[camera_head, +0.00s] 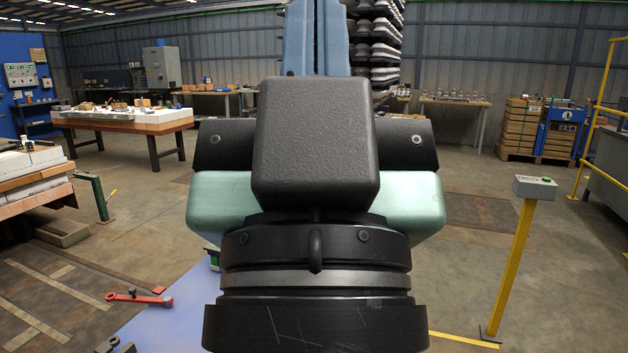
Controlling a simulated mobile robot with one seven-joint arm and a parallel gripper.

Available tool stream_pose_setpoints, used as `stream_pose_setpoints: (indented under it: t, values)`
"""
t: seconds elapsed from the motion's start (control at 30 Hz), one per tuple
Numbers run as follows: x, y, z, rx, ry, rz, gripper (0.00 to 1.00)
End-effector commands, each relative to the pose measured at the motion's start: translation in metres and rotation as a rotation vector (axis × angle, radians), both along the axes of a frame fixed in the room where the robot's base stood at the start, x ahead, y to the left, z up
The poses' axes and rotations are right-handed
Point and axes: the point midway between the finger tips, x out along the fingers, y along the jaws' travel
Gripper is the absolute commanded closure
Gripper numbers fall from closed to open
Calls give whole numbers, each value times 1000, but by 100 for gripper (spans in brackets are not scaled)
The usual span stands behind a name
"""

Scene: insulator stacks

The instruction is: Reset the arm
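My arm fills the middle of the head view, seen close up. It shows as a black rounded housing, a dark cross cylinder, pale green side covers and a black ringed joint below. Two upright light-blue parts rise behind the housing to the top edge; I cannot tell exactly what they belong to. My gripper cannot be made out in this view, so its fingers and anything in them are not seen. The arm hides much of the floor and the middle background.
A stack of ribbed insulators (377,48) stands behind, right of centre. A wooden-topped workbench (150,126) is at left. A yellow post with a grey control box (535,187) stands at right. A red tool (140,298) lies low left. Open floor shows on both sides.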

Motion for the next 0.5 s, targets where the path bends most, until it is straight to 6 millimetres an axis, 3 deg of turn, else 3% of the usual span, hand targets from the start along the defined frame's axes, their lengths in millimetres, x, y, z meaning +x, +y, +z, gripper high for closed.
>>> stream_pose_setpoints:
  t: [0.03,0.5]
  values:
    - [0,0,34,0,1,1,100]
    - [1,1,178,0,4,6,100]
